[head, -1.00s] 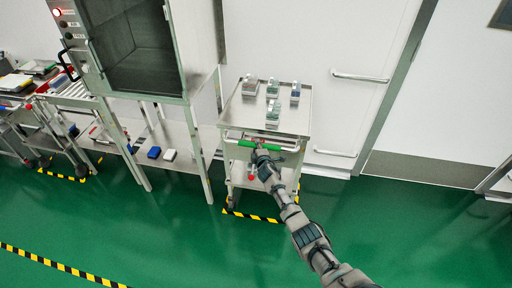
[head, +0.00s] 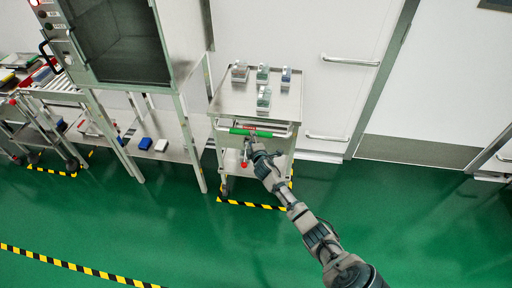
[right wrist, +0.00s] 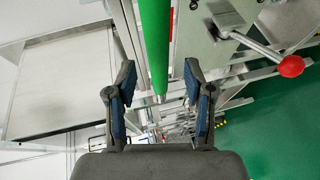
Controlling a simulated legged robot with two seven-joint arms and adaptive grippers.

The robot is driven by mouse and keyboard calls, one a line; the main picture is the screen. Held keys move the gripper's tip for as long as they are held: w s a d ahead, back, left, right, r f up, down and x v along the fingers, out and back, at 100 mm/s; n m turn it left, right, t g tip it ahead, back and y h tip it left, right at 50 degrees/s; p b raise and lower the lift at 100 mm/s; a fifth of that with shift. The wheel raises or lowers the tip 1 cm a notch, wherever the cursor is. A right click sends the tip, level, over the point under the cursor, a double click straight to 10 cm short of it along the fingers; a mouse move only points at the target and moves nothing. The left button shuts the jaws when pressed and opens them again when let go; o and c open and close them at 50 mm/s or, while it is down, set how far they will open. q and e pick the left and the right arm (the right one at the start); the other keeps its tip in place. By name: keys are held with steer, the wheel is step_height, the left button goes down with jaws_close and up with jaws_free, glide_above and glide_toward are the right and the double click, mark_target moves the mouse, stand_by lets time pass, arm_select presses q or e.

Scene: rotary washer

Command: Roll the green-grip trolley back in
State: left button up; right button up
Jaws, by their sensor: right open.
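The trolley (head: 222,103) is a steel cart with a green grip (head: 250,133) on its front push bar. It stands against the white wall, over black-and-yellow floor tape, with several small clear-lidded boxes on its top. My right gripper (head: 253,146) is just in front of and below the grip. In the right wrist view the gripper (right wrist: 162,95) is open, and the green grip (right wrist: 155,40) runs lengthwise just beyond and between its fingertips. I see no clear contact. A red-knobbed lever (right wrist: 291,66) shows to the right there. My left gripper is not in view.
A washer cabinet (head: 120,45) on a steel frame stands left of the trolley. Another cart (head: 40,125) with a red knob is at far left. Wall door handles (head: 350,61) are to the right. The green floor in front is clear.

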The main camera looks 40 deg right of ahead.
steer(key=v, duration=0.5)
steer(key=shift+s+f, duration=0.1)
steer(key=shift+s, duration=0.3)
steer(key=shift+d+f, duration=0.15)
steer(key=shift+d, duration=0.15)
